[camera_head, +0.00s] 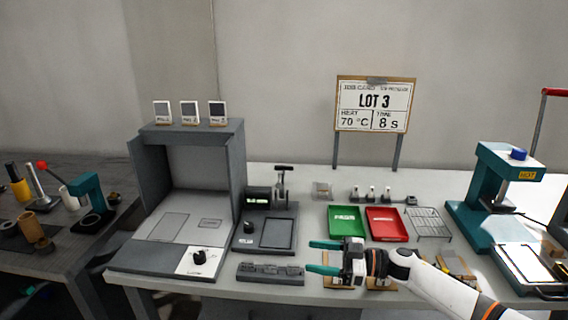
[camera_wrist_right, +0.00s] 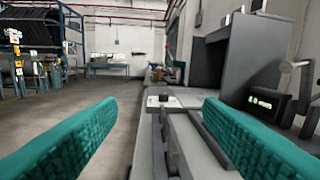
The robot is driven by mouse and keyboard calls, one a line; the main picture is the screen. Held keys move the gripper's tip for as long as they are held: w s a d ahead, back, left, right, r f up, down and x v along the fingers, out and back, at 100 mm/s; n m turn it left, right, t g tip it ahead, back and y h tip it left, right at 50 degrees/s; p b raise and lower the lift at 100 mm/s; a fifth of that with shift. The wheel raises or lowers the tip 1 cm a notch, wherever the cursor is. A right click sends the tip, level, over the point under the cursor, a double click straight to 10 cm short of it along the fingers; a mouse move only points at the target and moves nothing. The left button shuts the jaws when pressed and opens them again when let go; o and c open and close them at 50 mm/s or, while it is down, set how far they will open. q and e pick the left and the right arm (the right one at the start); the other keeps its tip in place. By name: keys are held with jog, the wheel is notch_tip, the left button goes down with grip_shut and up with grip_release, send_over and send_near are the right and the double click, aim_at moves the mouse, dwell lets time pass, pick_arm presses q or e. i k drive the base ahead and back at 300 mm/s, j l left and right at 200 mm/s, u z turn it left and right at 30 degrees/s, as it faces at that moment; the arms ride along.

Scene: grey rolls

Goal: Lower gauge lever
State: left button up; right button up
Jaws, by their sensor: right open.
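The gauge (camera_head: 265,228) is a dark grey unit with a small green-lit display, a black knob and a flat plate, standing right of the grey booth. Its lever (camera_head: 283,172) rises at the back right with a dark crossbar handle on top, upright. In the right wrist view the gauge display (camera_wrist_right: 264,102) and part of the lever (camera_wrist_right: 291,68) show at the right edge. My right gripper (camera_head: 316,257) has teal fingers, spread apart and empty, in front and to the right of the gauge, apart from the lever. It also shows in the right wrist view (camera_wrist_right: 158,108). My left gripper is out of view.
A grey fixture block (camera_head: 270,274) lies at the table's front edge, left of my right gripper. A green tray (camera_head: 345,238), a red tray (camera_head: 387,239) and a wire rack (camera_head: 429,224) sit behind it. The grey booth (camera_head: 140,185) stands left of the gauge.

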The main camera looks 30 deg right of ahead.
aim_at(279, 185)
jog(key=i+l, duration=1.05)
jog(key=l, duration=0.15)
